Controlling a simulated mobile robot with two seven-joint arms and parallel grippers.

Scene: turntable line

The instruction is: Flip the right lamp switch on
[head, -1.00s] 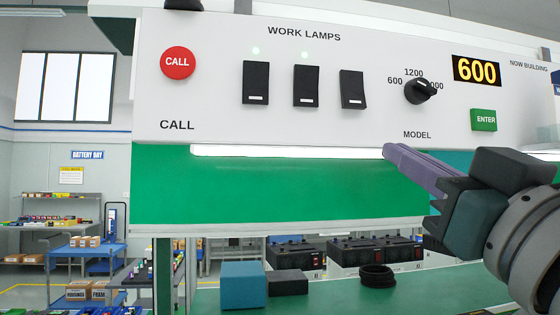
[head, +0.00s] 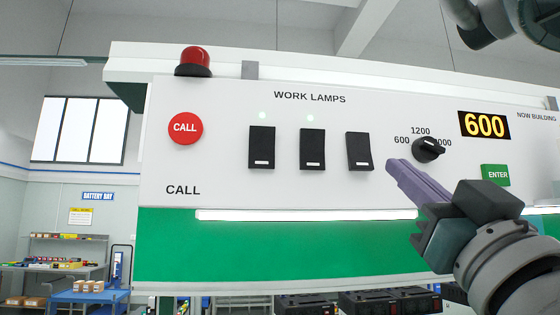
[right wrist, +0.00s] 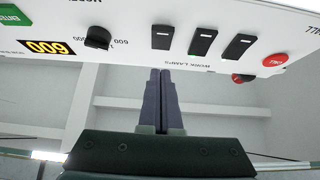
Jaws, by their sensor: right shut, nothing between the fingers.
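The right lamp switch (head: 359,151) is the rightmost of three black rocker switches under the words WORK LAMPS on the white panel. It sits at a different tilt from the left switch (head: 261,148) and middle switch (head: 312,149). Small green lights glow above those two; none shows above the right one. My right gripper (head: 392,165) is shut and empty, its purple fingers just right of and slightly below the right switch. In the right wrist view the panel is upside down; the fingertips (right wrist: 160,72) appear below the right switch (right wrist: 162,37), apart from it. My left gripper is out of view.
The black model knob (head: 428,149) is close above and right of my right fingertips. The green ENTER button (head: 495,174) and red CALL button (head: 186,128) are on the same panel. A lit tube (head: 290,215) runs under the panel.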

